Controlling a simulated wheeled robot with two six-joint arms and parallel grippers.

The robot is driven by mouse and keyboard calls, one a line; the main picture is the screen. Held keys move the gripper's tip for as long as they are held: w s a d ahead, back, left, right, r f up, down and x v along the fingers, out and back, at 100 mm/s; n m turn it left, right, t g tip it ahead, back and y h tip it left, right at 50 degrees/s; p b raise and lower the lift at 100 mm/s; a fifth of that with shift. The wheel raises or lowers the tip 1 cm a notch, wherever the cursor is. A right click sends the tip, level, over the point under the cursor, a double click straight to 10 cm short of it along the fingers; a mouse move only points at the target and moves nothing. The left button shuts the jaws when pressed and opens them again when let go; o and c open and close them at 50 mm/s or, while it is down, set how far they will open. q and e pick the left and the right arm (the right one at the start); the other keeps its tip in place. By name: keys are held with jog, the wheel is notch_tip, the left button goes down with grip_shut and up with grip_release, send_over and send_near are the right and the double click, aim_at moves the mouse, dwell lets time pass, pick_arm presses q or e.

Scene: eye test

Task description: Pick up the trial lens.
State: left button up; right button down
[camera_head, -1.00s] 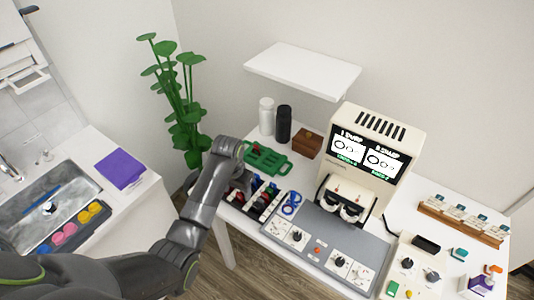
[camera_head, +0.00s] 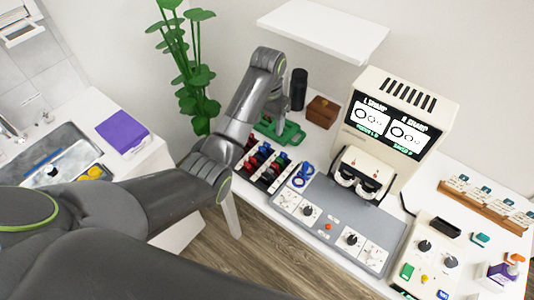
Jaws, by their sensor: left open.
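A dark rack (camera_head: 250,175) holds several small red, blue and black pieces that look like trial lenses. I cannot tell which one is meant. A green tray (camera_head: 292,134) with handle openings lies behind the rack. My left gripper (camera_head: 271,122) points down over the green tray, behind the rack. It is open; its fingertips are small and partly hidden by my arm, and I see nothing held. A blue looped object (camera_head: 302,175) lies right of the rack. My right gripper is not in view.
A vision tester with two screens (camera_head: 437,95) stands right of the rack, behind a grey control panel (camera_head: 325,210). A black bottle (camera_head: 298,90) and a brown box (camera_head: 322,111) stand close to my gripper. A white shelf (camera_head: 325,25) hangs above.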

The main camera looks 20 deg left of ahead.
pick_arm(q)
jog(key=p, duration=0.1)
send_over(267, 144)
notch_tip(267, 144, down, 6)
jog(key=shift+s+d+r, duration=0.15)
jog(key=shift+r, duration=0.1)
jog(key=shift+f+p, duration=0.35)
jog(key=shift+f, duration=0.35)
jog(key=shift+w+a+f, duration=0.1)
jog(key=shift+w+f, duration=0.05)
jog(key=shift+f, duration=0.9)
jog(key=shift+w+a+f, duration=0.1)
jog(key=shift+f, duration=0.9)
jog(key=c, duration=1.1)
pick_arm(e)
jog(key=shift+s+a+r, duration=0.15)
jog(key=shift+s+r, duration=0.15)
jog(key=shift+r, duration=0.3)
